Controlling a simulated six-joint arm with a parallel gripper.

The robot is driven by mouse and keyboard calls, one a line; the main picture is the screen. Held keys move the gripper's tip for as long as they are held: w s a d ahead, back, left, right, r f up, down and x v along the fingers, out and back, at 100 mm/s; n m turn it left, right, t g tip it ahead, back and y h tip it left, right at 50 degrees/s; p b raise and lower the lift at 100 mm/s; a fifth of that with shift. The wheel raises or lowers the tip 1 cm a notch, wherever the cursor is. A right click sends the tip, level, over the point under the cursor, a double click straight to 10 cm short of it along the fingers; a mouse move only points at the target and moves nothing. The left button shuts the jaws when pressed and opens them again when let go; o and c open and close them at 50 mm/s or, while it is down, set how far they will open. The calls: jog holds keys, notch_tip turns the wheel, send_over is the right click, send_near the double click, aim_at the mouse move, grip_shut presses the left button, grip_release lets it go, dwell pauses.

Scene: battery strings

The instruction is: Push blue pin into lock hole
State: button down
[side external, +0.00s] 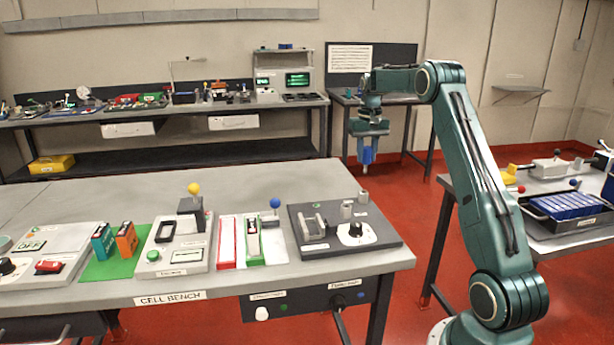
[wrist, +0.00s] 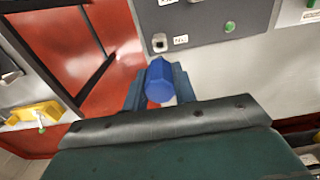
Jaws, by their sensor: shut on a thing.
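My gripper (side external: 367,150) is shut on the blue pin (wrist: 158,82), with a finger on each side of it in the wrist view. In the side view the pin (side external: 368,157) points down, in the air behind the right end of the cell bench. In the wrist view, a small metal block with a dark hole (wrist: 159,43) sits on a dark grey plate (wrist: 205,20), just above the pin in the picture. I cannot tell for sure that this is the lock hole. The pin appears apart from it.
The dark plate (side external: 385,238) on the cell bench carries metal posts (side external: 346,209) and a dial (side external: 355,232). A side table (side external: 450,183) holds a blue battery tray (side external: 568,206).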

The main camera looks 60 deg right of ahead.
jog(key=a, duration=1)
jog(key=shift+w+a+r, duration=0.3)
jog(key=shift+w+r, duration=0.05)
jog(key=shift+r, duration=0.05)
jog(key=shift+f, duration=0.15)
jog(key=shift+f, duration=2.75)
jog(key=shift+f, duration=2.35)
jog(key=c, duration=1.1)
grip_release()
jog(key=shift+o, duration=0.2)
jog(key=shift+r, duration=0.1)
notch_tip(320, 180, up, 14)
jog(key=shift+f, duration=0.2)
